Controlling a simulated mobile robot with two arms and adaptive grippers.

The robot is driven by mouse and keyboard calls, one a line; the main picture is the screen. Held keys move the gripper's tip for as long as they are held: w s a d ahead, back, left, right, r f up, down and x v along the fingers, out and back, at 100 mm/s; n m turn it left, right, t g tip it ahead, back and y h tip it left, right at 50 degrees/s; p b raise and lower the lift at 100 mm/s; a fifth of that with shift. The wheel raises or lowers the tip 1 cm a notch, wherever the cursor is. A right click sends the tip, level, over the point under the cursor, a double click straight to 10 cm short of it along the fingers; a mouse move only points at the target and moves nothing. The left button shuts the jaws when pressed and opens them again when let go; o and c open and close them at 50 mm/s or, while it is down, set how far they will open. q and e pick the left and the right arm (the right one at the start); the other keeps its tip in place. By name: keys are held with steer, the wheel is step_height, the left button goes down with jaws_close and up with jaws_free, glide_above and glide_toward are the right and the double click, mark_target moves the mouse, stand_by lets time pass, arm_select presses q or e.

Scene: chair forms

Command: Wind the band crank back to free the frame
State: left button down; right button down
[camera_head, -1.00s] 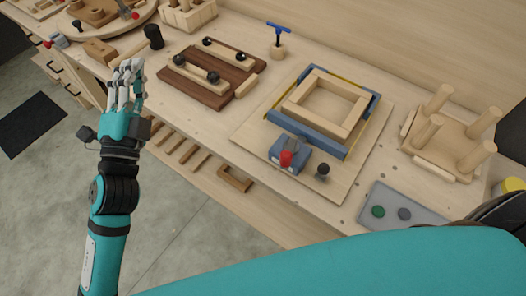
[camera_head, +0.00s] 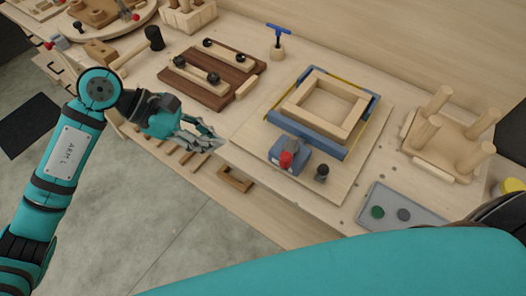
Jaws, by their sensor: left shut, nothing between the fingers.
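A square wooden frame (camera_head: 325,104) lies on a light board (camera_head: 258,138) on the bench. A band with blue corner pieces (camera_head: 331,150) and yellow strips runs around it. At its front corner is a blue block (camera_head: 289,155) with a red part (camera_head: 286,159), and a dark knob (camera_head: 321,171) stands just right of it; I take this to be the band crank. My left gripper (camera_head: 210,142) is shut and empty at the bench's front edge, left of the board, apart from the crank. My right gripper is not in view.
A dark wood fixture (camera_head: 218,95) with black knobs lies behind my left gripper. A blue T-handle (camera_head: 278,36) stands at the back. A pegged stand (camera_head: 443,150) and a grey panel (camera_head: 390,224) with buttons are on the right. A mallet (camera_head: 154,38) is at the left.

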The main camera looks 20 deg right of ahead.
arm_select(q)
steer(key=d+r+p+x, duration=0.1)
steer(key=p+x, duration=0.4)
steer(key=x, duration=0.7)
steer(key=shift+s+d+r, duration=0.35)
steer(key=shift+d+r, duration=0.1)
steer(key=shift+r, duration=0.1)
